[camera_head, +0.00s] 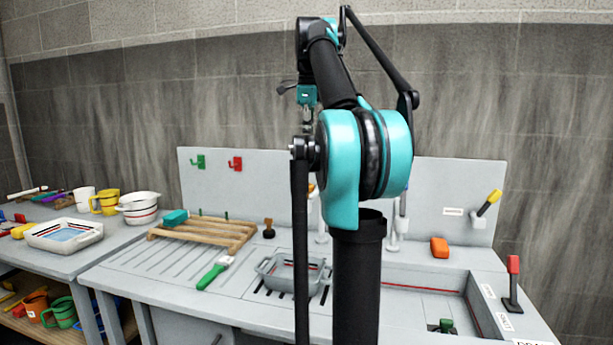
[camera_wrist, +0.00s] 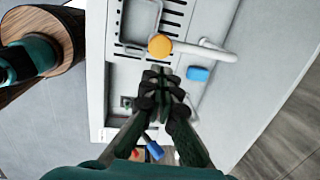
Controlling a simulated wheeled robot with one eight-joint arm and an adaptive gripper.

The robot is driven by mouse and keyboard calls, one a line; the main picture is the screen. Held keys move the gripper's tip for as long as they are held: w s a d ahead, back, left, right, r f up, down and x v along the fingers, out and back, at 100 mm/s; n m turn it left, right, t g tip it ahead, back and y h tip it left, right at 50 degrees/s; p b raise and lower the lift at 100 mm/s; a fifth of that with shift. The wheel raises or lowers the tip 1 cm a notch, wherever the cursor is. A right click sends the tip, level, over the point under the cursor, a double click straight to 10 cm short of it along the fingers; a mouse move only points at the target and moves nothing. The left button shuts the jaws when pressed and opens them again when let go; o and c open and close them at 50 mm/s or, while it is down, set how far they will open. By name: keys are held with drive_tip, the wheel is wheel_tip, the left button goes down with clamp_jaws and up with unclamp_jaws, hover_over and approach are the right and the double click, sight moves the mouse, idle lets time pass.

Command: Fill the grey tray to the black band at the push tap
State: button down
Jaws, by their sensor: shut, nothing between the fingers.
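The grey tray (camera_head: 272,272) sits on the slotted drain of the worktop, partly hidden behind my arm. Its rim also shows at the top of the wrist view (camera_wrist: 123,22). A dark line runs inside it; any water level is too small to tell. The push tap's round orange-yellow cap (camera_wrist: 160,46) shows in the wrist view, with a pale spout beside it; in the head view my arm mostly hides the tap. My gripper (camera_wrist: 163,82) is shut and empty, pointing down. In the picture its fingertips lie just below the cap. In the head view my gripper (camera_head: 307,122) is high above the worktop.
A wooden rack (camera_head: 205,232) and a green-handled brush (camera_head: 215,272) lie left of the tray. A sunken basin (camera_head: 425,290) and an orange block (camera_head: 439,247) are on the right. A white tray (camera_head: 65,235) sits far left.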

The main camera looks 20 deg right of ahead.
sight(306, 184)
drive_tip(key=f, duration=0.3)
drive_tip(key=w+f, duration=0.1)
drive_tip(key=f, duration=0.7)
drive_tip(key=shift+w+d, duration=0.1)
drive_tip(key=shift+w, duration=0.2)
drive_tip(key=shift+f, duration=0.1)
drive_tip(key=shift+f, duration=0.85)
idle(0.6)
